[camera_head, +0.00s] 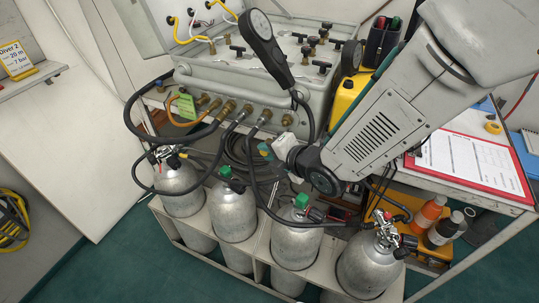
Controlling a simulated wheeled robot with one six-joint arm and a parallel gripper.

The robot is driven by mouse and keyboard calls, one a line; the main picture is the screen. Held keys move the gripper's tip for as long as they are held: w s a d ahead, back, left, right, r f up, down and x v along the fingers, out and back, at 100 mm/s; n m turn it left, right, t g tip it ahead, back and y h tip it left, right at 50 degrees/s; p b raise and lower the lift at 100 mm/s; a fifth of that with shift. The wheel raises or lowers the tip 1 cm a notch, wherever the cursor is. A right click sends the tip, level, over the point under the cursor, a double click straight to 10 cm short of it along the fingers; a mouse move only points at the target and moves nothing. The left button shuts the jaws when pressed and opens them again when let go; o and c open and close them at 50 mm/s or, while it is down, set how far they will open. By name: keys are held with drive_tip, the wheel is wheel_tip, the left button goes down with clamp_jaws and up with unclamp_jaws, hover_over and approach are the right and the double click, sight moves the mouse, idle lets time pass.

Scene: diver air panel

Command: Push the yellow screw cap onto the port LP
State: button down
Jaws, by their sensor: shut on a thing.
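My gripper (272,148) is at the end of my arm, which reaches in from the upper right. It is low in front of the grey air panel (190,78), just below the row of ports. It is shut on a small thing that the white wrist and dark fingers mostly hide. A small teal and yellowish patch shows at the fingertips, too small to identify as the yellow screw cap. Several brass ports line the panel's front. The rightmost port (287,120) looks bare, slightly above my gripper and apart from it. No label LP is legible.
A gauge on a black handle (265,35) stands over the panel. Several grey cylinders (295,240) stand in a rack below. A red clipboard (475,165) and a yellow ring (493,127) lie at right.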

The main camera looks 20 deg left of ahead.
drive_tip(key=w, duration=0.6)
drive_tip(key=shift+d, duration=0.3)
drive_tip(key=shift+d+r, duration=0.1)
drive_tip(key=shift+d, duration=0.1)
drive_tip(key=shift+w+d, duration=0.1)
drive_tip(key=shift+w, duration=1.2)
idle(1.2)
drive_tip(key=c, duration=1.2)
unclamp_jaws()
drive_tip(key=shift+o, duration=0.2)
